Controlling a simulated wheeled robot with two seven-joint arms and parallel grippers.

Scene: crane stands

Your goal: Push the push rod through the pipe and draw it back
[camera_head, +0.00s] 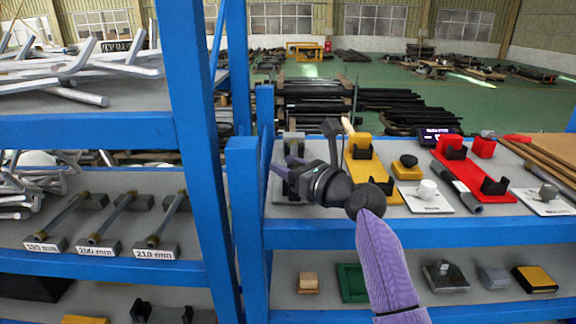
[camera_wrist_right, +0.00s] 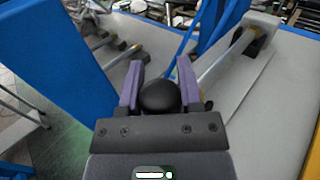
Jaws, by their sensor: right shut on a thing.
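My right gripper (camera_head: 283,174) reaches over the upper shelf beside the blue post, its fingers pointing left. In the right wrist view its purple fingers (camera_wrist_right: 158,84) are shut on a black round knob (camera_wrist_right: 158,99). Whether this knob belongs to the push rod cannot be told; anything attached beyond it is hidden. A dark grey tube (camera_head: 456,188), perhaps the pipe, lies against the red stand (camera_head: 474,180). A thin rod on grey end blocks (camera_wrist_right: 228,58) lies to the right of the fingers in the wrist view. My left gripper is not in view.
Blue shelf posts (camera_head: 246,210) stand close left of the gripper. A yellow stand (camera_head: 362,168) with black cradles, a yellow block with a black knob (camera_head: 407,168) and a white plate (camera_head: 426,200) crowd the shelf to its right. Labelled gauge rods (camera_head: 100,218) fill the left shelf.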

